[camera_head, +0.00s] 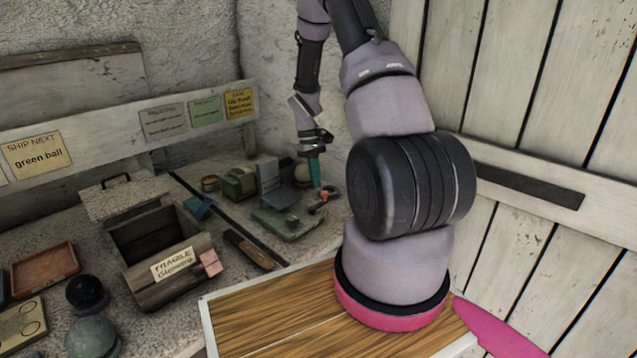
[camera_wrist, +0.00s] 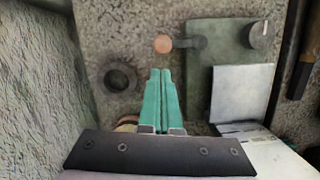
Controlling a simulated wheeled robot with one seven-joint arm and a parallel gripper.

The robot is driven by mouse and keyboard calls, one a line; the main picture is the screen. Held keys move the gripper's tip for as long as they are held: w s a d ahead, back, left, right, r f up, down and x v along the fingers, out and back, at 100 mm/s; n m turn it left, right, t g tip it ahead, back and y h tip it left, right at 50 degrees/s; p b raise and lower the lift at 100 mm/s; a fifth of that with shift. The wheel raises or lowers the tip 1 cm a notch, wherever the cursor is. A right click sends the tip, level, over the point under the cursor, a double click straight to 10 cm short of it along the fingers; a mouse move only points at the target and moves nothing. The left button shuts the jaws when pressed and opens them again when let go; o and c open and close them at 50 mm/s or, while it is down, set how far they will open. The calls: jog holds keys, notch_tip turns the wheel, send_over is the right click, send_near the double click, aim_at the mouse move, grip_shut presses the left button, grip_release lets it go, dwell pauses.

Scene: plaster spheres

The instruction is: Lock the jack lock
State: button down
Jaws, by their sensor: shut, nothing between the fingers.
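My gripper (camera_head: 316,186) is at the back of the bench with its teal fingers pointing down. In the wrist view its fingers (camera_wrist: 160,75) lie together, shut and empty. A flat green device (camera_head: 283,222), which may be the jack lock, lies on the bench just left of my fingers. Its plate (camera_wrist: 226,48) carries a dark grey knob (camera_wrist: 261,36) and a short dark lever ending in an orange ball (camera_wrist: 163,43). The ball (camera_head: 323,196) lies just beyond my fingertips in the wrist view. I cannot tell whether they touch.
A dark ring (camera_wrist: 120,77) lies left of my fingers in the wrist view. A pale block (camera_wrist: 243,92) stands to the right.

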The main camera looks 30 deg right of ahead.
jog(key=shift+s+d+f, duration=0.1)
jog(key=shift+s+f, duration=0.05)
jog(key=shift+s, duration=0.45)
jog(key=shift+s+d+m, duration=0.35)
jog(key=shift+m, duration=0.45)
jog(key=m, duration=0.1)
jog(key=s+d+m+y, duration=0.1)
jog(key=shift+s+m, duration=0.25)
jog(key=shift+m, duration=0.15)
jog(key=s+m, duration=0.2)
jog(key=m, duration=0.1)
jog(key=shift+d+m+y, duration=0.2)
jog(key=shift+m+y, duration=0.1)
jog(key=s+m, duration=0.1)
jog(key=m, duration=0.1)
jog(key=s+m+t, duration=0.1)
jog(key=m, duration=0.1)
jog(key=shift+s+a+m+y, duration=0.1)
jog(key=shift+s+m+y, duration=0.2)
jog(key=shift+s+y, duration=0.1)
jog(key=m, duration=0.1)
jog(key=s+m, duration=0.1)
jog(key=shift+s+a+m+t, duration=0.15)
jog(key=shift+a+m+t, duration=0.15)
jog(key=shift+a, duration=0.05)
jog(key=shift+s+a, duration=0.15)
jog(key=shift+s, duration=0.1)
